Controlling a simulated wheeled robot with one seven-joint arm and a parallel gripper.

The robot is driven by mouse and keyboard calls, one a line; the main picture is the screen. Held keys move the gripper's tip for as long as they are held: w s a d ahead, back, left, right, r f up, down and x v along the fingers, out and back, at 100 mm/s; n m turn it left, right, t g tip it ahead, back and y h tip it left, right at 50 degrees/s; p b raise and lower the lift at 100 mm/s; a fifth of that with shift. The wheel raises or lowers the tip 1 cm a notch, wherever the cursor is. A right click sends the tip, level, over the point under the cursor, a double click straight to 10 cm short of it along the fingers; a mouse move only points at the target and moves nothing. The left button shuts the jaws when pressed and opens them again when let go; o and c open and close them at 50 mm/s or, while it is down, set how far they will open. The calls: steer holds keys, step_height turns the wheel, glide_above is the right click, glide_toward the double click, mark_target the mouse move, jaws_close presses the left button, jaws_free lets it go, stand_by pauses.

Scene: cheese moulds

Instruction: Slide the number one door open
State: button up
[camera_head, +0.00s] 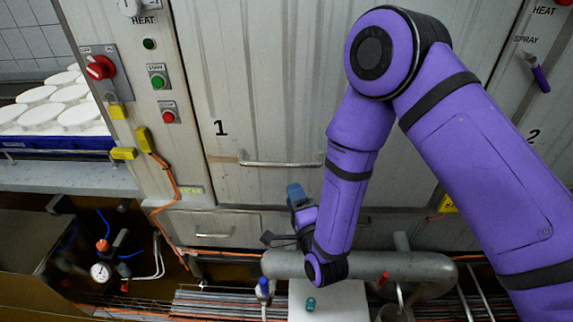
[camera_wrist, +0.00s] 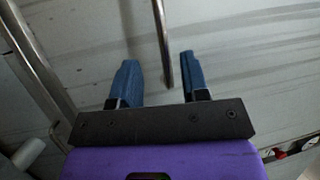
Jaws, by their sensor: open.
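The number one door (camera_head: 270,90) is a pale grey metal panel marked with a black "1" at its lower left. Its metal bar handle (camera_head: 280,163) runs level across the lower part of the door, its right end near my arm. My gripper (camera_head: 296,195) is below the handle, in front of the door's lower part. In the wrist view my gripper (camera_wrist: 158,85) has two blue fingers spread apart with nothing held. A metal bar (camera_wrist: 163,42), seemingly the handle, ends between the fingertips in the picture; I cannot tell its distance from them.
A control panel with a red knob (camera_head: 101,67) and buttons is left of the door. White moulds (camera_head: 40,115) sit in a blue tray at far left. A grey pipe (camera_head: 370,265) and a white box (camera_head: 328,300) lie below. A second door marked 2 is at right, behind my arm.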

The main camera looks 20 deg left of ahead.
mark_target(280, 163)
steer(key=x, duration=1)
steer(key=shift+w+a+r, duration=0.1)
steer(key=shift+w+a, duration=0.1)
steer(key=shift+w, duration=0.05)
jaws_close()
